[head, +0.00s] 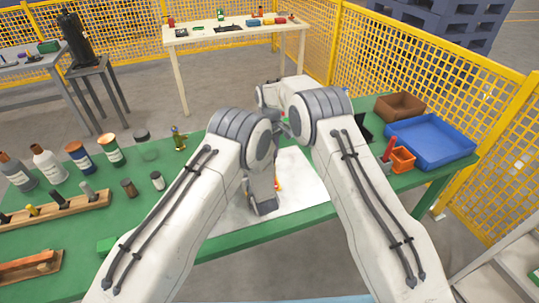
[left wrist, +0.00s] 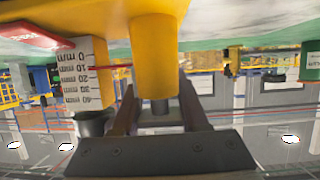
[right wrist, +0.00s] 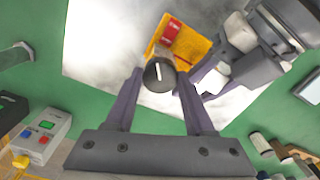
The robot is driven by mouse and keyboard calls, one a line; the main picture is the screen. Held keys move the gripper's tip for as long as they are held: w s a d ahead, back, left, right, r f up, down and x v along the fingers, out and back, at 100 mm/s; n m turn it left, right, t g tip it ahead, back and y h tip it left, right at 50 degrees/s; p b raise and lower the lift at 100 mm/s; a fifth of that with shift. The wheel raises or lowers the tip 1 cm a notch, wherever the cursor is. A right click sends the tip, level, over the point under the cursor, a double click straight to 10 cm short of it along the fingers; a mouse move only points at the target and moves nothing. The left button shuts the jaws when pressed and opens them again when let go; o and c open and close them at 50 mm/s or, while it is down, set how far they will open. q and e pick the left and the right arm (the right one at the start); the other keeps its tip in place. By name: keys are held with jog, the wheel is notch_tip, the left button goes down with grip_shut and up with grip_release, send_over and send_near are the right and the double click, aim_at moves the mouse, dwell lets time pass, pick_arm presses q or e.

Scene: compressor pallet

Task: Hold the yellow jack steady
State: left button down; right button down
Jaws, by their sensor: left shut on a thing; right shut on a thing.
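The yellow jack (left wrist: 158,45) stands on a pale mat (head: 305,175) on the green table; my arms hide most of it in the head view. In the left wrist view, my left gripper (left wrist: 158,105) is shut with its fingers either side of the jack's lower end in the picture. A white scale (left wrist: 80,75) with millimetre marks is beside it. In the right wrist view, my right gripper (right wrist: 158,88) is shut on a black knob (right wrist: 158,74) with a white pointer line. Behind the knob are the jack's yellow body (right wrist: 190,45) and a red label (right wrist: 170,32).
A blue tray (head: 430,140), a brown box (head: 399,106) and an orange bin (head: 402,160) are on the table's right. Several bottles and cans, including an orange-topped can (head: 112,150), stand left. A button box (right wrist: 40,137) shows in the right wrist view.

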jog(key=shift+c, duration=1.3)
grip_release()
notch_tip(320, 180, up, 12)
